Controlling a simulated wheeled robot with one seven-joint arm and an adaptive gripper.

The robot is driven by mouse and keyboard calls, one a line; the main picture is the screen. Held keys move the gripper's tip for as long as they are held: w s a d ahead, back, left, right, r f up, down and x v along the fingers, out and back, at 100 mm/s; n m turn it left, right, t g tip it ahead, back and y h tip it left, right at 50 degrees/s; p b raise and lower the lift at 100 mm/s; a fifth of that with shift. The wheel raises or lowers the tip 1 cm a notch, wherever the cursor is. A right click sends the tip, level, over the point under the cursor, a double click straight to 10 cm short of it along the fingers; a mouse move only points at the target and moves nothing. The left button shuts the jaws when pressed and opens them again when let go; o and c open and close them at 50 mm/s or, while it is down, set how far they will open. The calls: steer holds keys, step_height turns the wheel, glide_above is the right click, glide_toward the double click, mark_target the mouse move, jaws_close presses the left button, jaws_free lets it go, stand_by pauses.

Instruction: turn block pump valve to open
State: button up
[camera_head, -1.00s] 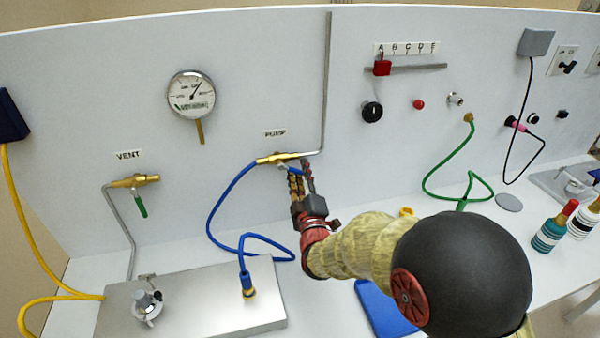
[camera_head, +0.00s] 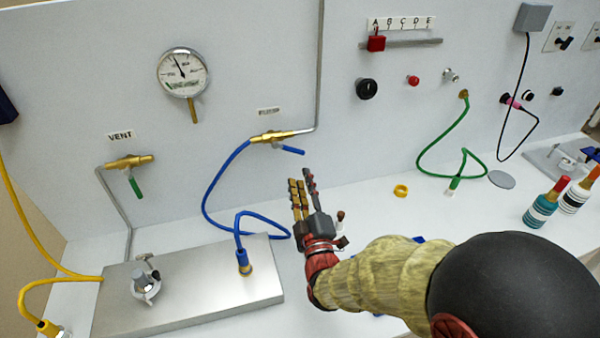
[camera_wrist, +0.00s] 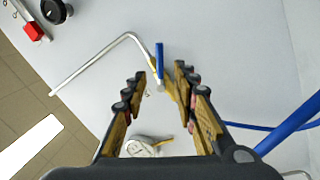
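The pump valve (camera_head: 268,137) is a brass fitting on the wall panel under the PUMP label, between a grey pipe and a blue hose. Its blue lever handle (camera_head: 291,150) points right and slightly down, close to the line of the brass body. My gripper (camera_head: 301,178) is below and in front of the handle, apart from it, fingers pointing up. In the wrist view my gripper (camera_wrist: 160,75) has its fingers spread with nothing held. The blue handle (camera_wrist: 159,58) shows beyond the gap between the fingertips.
The vent valve (camera_head: 130,161) with a green handle is at left. A round gauge (camera_head: 183,72) hangs between the valves. A steel block (camera_head: 200,285) with a blue hose stands on the bench below.

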mark_target(289, 149)
steer(key=shift+s, duration=0.2)
